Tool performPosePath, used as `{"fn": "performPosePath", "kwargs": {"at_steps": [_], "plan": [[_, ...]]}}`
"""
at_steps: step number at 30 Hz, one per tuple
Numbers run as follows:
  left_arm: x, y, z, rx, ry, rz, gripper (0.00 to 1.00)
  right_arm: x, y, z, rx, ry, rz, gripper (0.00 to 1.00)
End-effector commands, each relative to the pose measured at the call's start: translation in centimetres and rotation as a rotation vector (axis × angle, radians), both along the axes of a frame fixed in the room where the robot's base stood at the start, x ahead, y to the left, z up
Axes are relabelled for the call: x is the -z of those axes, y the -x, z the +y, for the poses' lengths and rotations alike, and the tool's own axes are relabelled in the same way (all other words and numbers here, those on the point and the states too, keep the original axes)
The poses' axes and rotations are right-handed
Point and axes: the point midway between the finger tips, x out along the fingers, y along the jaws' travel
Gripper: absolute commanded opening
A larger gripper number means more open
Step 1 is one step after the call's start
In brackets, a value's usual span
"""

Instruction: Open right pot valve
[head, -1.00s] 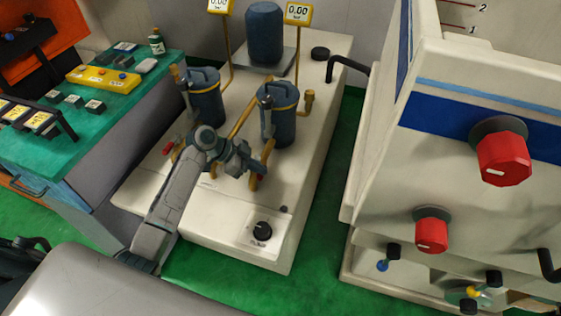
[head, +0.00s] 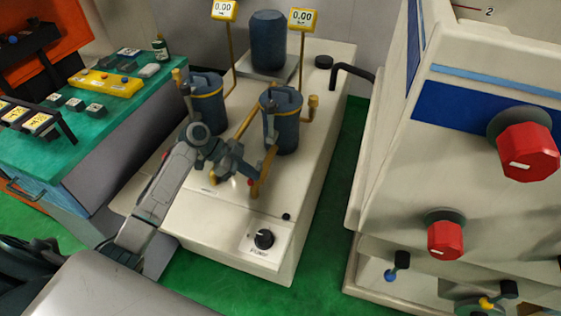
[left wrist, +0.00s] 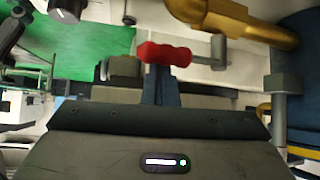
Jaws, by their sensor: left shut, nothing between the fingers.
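The right pot (head: 283,130) is a dark blue cylinder with a yellow band, standing on the white machine top. The handle lies sideways there, below a brass pipe (left wrist: 230,20). My left gripper (head: 250,175) is low in front of the right pot, shut and empty. In the left wrist view its fingers (left wrist: 157,82) end at the handle; I cannot tell whether they touch. My right gripper is not in view.
The left pot (head: 207,105) stands close beside my left arm. A black knob (head: 263,239) sits on the machine's front panel. A large cabinet (head: 480,190) with red knobs stands to the right, across a strip of green floor (head: 335,195).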

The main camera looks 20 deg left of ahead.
Motion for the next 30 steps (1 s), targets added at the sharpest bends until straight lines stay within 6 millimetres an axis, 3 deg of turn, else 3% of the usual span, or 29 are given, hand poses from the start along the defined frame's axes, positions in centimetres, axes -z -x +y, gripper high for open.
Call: {"fn": "performPosePath", "kwargs": {"at_steps": [11,19,21,24,30], "plan": [[-0.1,0.0,-0.1,-0.001,-0.002,0.001,0.00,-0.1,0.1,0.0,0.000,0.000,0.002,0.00],[-2.4,-0.6,-2.0,-0.018,-0.001,-0.002,0.00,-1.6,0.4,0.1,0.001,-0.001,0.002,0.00],[-2.9,-0.4,-0.1,-0.019,-0.009,-0.004,0.00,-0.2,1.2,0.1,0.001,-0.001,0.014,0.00],[-4.5,-0.3,1.6,-0.019,-0.008,-0.003,0.00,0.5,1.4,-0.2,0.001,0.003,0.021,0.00],[-7.0,0.0,4.1,-0.019,-0.006,-0.002,0.00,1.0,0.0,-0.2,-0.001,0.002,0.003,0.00]]}}
